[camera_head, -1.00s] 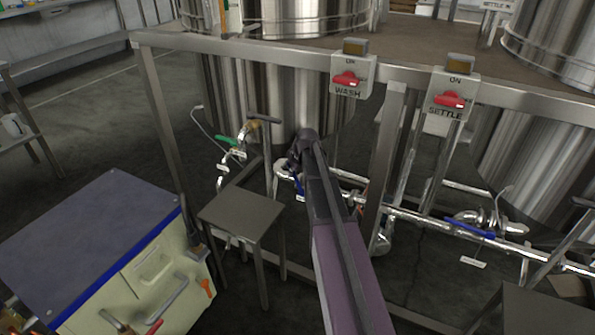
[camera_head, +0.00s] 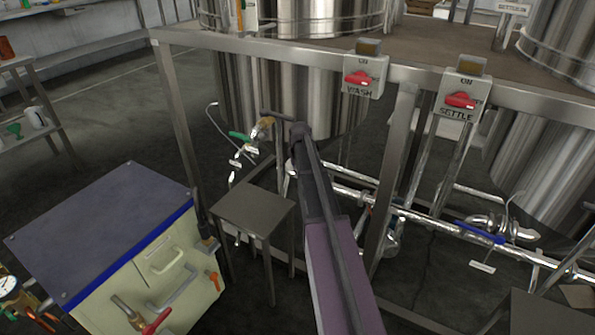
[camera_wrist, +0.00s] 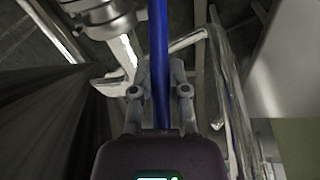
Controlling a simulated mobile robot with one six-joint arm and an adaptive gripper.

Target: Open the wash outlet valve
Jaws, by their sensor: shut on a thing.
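The wash outlet valve's blue lever (camera_wrist: 158,60) runs up the middle of the wrist view. My gripper (camera_wrist: 161,80) is closed around it, one finger on each side. In the head view, my arm covers the lever, and my gripper and wrist show only as a dark shape in front of the wash tank's lower pipework. The wash tank (camera_head: 325,95) is the steel vessel behind the WASH switch box (camera_head: 363,77). Metal pipe fittings (camera_wrist: 103,15) show at the upper left of the wrist view.
A green-handled valve (camera_head: 240,136) is left of my arm. A small steel stand (camera_head: 255,207) and a blue-topped cabinet (camera_head: 100,225) stand in front. A frame post (camera_head: 390,180) rises close on the right. Another blue lever (camera_head: 480,233) sits on the right-hand pipe.

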